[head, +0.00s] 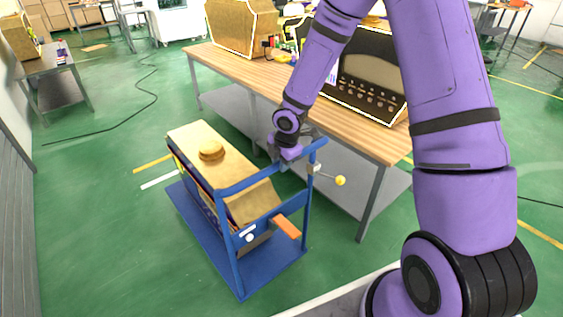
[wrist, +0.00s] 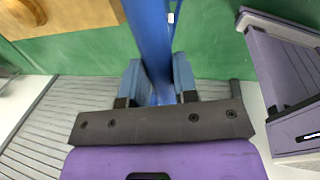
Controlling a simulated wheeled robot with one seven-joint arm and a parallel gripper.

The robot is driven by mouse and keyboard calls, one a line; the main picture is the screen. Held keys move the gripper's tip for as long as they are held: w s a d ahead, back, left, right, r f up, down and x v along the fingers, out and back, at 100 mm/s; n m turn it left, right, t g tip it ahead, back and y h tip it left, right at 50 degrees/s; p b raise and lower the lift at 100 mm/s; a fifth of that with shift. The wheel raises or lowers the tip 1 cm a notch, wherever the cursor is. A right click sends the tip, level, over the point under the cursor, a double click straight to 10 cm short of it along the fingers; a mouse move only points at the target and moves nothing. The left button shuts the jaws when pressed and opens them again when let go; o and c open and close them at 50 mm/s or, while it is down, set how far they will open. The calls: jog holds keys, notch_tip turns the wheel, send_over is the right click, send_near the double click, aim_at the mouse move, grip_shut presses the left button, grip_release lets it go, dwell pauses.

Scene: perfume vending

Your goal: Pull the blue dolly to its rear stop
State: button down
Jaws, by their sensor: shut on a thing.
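The blue dolly (head: 268,279) stands on the green floor left of the wooden-topped table, in the head view. It has a flat base and an upright frame with a top handle bar, at its near end. It carries a large tan box-like machine (head: 188,138) with a round tan knob on top. The exact contact is partly hidden by the wrist.
The wooden-topped table (head: 232,66) with cased machines stands close to the dolly's right. A yellow-knobbed lever (head: 340,181) and an orange handle (head: 286,226) stick out near the frame. Yellow and white floor marks lie left of the dolly. Open floor lies left and in front.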

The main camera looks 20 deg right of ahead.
jog(key=shift+s+d+f, duration=0.1)
jog(key=shift+s, duration=0.1)
jog(key=c, duration=0.9)
grip_release()
jog(key=shift+s, duration=0.1)
jog(key=shift+r, duration=0.4)
jog(key=v, duration=1)
jog(key=shift+r, duration=0.1)
